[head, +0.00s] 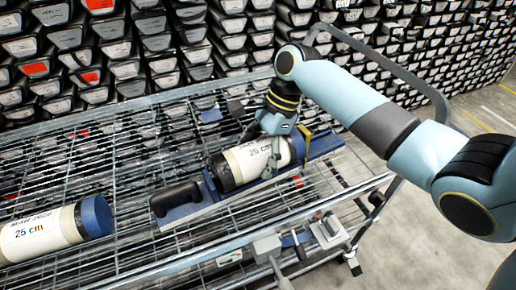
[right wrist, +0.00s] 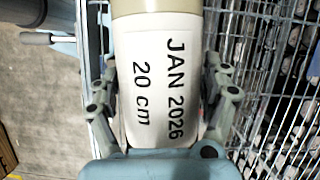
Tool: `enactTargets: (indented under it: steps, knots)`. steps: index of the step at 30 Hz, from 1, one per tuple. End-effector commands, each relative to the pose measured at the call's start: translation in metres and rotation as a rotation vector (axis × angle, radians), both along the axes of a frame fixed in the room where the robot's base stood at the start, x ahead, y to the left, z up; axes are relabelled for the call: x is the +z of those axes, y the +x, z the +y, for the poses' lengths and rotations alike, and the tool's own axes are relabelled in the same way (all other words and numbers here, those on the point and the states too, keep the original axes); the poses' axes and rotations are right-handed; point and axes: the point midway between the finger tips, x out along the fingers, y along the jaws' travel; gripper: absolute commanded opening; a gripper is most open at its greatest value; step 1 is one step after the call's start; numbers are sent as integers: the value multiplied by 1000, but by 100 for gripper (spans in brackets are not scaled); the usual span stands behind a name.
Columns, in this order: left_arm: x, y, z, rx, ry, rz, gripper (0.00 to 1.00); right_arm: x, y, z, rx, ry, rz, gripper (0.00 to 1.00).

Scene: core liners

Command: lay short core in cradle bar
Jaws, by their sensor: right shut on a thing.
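The short core (head: 250,160) is a cream cylinder with a white label reading "20 cm"; the right wrist view shows "JAN 2026, 20 cm" on it (right wrist: 155,85). My right gripper (head: 272,158) is shut around the core from above, with a finger on each side in the wrist view (right wrist: 162,100). The blue cradle bar (head: 323,146) lies slantwise on the wire rack under the core, with a black handle (head: 175,198) at its left end. The core lies along the bar, at or just above it; the gripper hides whether they touch. My left gripper is not in view.
A longer core (head: 40,234) labelled "25 cm", with a blue cap, lies at the left of the wire rack (head: 120,255). Grey clamp-like fittings (head: 328,231) sit at the front edge. A wall of stacked trays (head: 140,50) stands behind. A curved rail rises at the right end.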

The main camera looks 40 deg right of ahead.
Motion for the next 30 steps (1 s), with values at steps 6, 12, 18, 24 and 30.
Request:
enactTargets:
  steps: [6, 12, 18, 24, 30]
  knots:
    - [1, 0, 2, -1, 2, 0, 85, 1, 1, 0, 0, 2, -3, 23]
    - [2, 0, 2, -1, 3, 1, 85, -3, 0, 0, -1, 0, 0, 94]
    - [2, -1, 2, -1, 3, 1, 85, -3, 0, 0, -1, 0, 0, 100]
    - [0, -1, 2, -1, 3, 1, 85, 2, 0, -1, 1, -1, -1, 100]
    - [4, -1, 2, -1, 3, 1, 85, 34, -1, -15, 0, -5, -5, 100]
